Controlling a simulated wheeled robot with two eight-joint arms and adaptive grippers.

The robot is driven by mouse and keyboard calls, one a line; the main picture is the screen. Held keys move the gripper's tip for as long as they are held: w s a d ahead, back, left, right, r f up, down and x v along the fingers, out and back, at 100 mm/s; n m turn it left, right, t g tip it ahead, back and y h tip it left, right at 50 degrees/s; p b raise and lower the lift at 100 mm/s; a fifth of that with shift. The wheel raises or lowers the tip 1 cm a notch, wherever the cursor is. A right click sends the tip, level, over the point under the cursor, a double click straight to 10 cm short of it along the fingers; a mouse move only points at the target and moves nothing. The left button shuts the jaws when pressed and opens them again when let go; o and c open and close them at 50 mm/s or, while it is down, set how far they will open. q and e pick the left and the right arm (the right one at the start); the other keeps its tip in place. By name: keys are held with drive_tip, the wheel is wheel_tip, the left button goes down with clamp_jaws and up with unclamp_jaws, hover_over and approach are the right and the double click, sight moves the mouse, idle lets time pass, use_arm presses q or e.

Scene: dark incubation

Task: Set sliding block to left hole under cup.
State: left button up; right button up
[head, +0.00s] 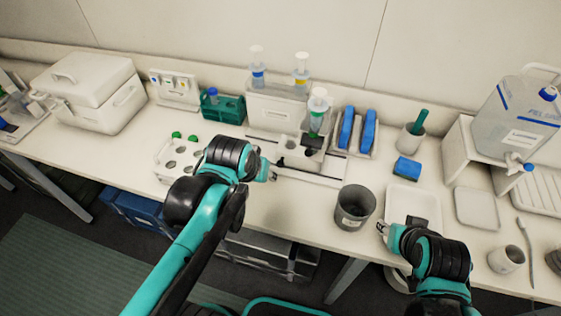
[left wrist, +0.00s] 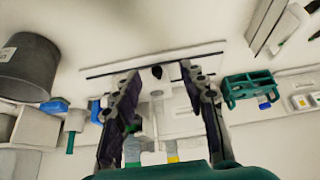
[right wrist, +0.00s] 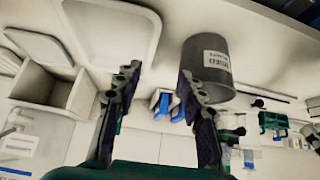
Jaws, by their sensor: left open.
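The station's white sliding block (head: 290,143) seems to be the low piece with a round hole, behind a black knob (head: 281,161). A clear cup (head: 318,101) with a white top and green lower part stands to its right, above a dark piece (head: 312,142). Whether a hole lies under the cup is hidden. My left gripper (head: 273,172) is open in front of the knob. In the left wrist view the knob (left wrist: 157,72) shows between the spread fingers, and contact cannot be told. My right gripper (head: 382,229) is open and empty near the front edge.
A grey bin (head: 355,207) stands between my grippers, beside a white tray (head: 413,205). A white tube rack (head: 172,158) is left of my left arm. Blue blocks (head: 368,130) stand right of the station, two bottles (head: 258,67) behind it.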

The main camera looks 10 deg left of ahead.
use_arm(q)
drive_tip(key=g, duration=0.1)
approach(280, 162)
drive_tip(key=shift+g, duration=0.3)
drive_tip(key=b+x, duration=0.4)
drive_tip(key=x, duration=0.5)
drive_tip(key=shift+w, duration=0.25)
use_arm(e)
wheel_tip(280, 162, down, 4)
drive_tip(key=shift+f, duration=0.2)
use_arm(q)
drive_tip(key=shift+r, duration=0.1)
drive_tip(key=shift+d, duration=0.1)
clamp_jaws()
